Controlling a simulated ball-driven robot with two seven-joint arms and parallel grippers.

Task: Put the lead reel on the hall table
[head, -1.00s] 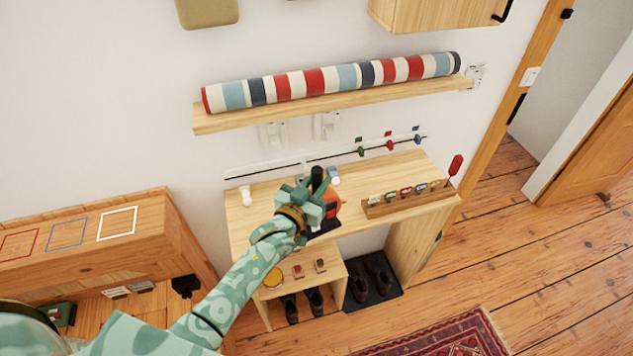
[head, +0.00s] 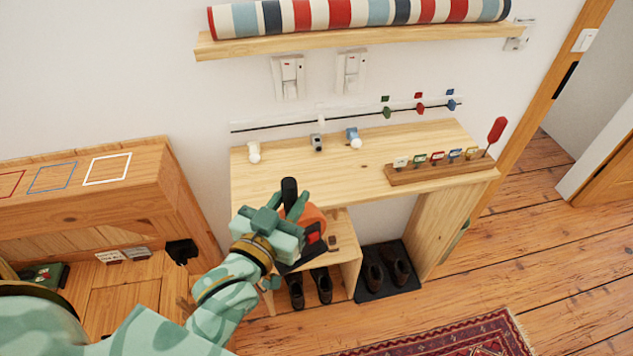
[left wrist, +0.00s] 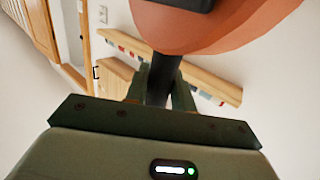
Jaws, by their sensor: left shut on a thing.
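The lead reel is an orange drum (head: 313,218) with a black handle and a dark base bearing a red part. My left gripper (head: 287,212) is shut on its black handle. In the head view the reel covers part of the front edge of the hall table (head: 300,185), toward its left; I cannot tell if they touch. In the left wrist view the orange drum (left wrist: 215,25) fills the top, and the black handle (left wrist: 162,82) sits between the fingers. My right gripper is not in view.
Small items, including a white one (head: 254,152) and a blue-and-white one (head: 353,138), stand along the table's back. A wooden rack (head: 440,170) with coloured tags takes its right side. The middle top is bare. A shelf (head: 360,40) with a striped roll hangs above.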

